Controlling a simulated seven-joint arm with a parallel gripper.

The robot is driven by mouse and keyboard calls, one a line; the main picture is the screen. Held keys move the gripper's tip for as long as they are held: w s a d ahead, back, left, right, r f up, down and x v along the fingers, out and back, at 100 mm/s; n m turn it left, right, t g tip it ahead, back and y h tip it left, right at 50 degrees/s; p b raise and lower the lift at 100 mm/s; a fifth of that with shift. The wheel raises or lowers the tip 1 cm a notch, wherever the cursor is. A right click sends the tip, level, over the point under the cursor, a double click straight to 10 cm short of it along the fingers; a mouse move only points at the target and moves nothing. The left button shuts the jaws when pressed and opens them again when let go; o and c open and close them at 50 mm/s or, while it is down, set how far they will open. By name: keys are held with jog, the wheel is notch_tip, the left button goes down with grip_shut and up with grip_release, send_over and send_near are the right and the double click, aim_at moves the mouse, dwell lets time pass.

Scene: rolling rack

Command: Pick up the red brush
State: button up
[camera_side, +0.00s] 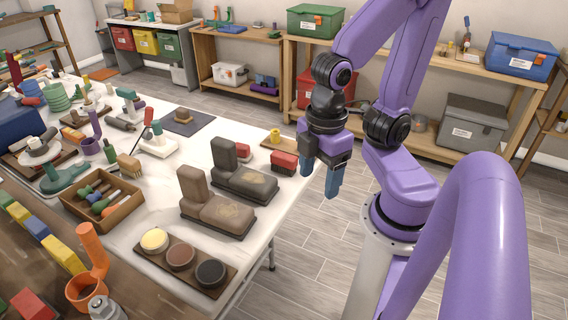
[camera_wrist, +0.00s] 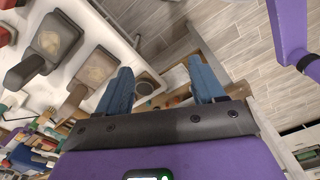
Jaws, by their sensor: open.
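A small block-shaped brush with a red top and dark lower part (camera_side: 284,162) lies near the right edge of the white table (camera_side: 150,262). A second red-topped piece (camera_side: 241,152) sits partly hidden behind the dark grey boot. My gripper (camera_side: 333,182) hangs just right of the table edge, beside and apart from the nearer red brush, fingers pointing down. Its blue fingers are spread and empty; they also show in the wrist view (camera_wrist: 163,88).
A brown boot (camera_side: 214,212) and a dark grey boot (camera_side: 243,184) stand on the table. A board with three round tins (camera_side: 222,286) lies in front. A wooden box (camera_side: 88,214) and tools crowd the left. Right of the table is open floor (camera_side: 305,235).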

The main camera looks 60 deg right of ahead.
jog(key=w+d+f+m, duration=0.1)
jog(key=w+d+m, duration=0.15)
jog(key=w, duration=0.65)
jog(key=m, duration=1)
send_over(284, 155)
notch_tip(284, 155, down, 8)
notch_tip(284, 155, down, 17)
jog(key=shift+r, duration=0.1)
jog(key=c, duration=1.2)
jog(key=shift+c, duration=0.2)
